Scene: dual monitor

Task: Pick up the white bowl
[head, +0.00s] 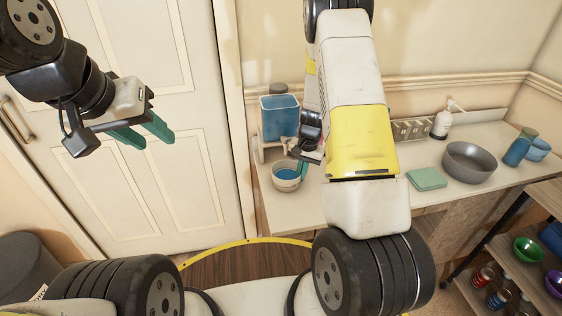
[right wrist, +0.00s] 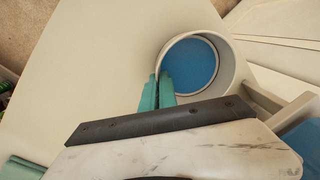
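The white bowl (head: 286,184) with a blue inside is at the left end of the counter. In the right wrist view the bowl (right wrist: 228,66) is seen from above, its blue bottom round and empty. My right gripper (head: 301,168) is at the bowl's right side in the head view. In the right wrist view its green fingers (right wrist: 158,88) are close together at the rim, one outside the wall and one inside, with the rim pinched between them. I cannot tell whether the bowl is lifted. My left gripper (head: 142,133) is open and empty, in front of the door.
A blue container (head: 280,117) in a pale holder stands just behind the bowl. A green cloth (head: 427,178), grey bowl (head: 469,161), pump bottle (head: 442,121) and blue bottle (head: 519,148) are further right on the counter (head: 440,206). A shelf cart (head: 490,250) stands at right.

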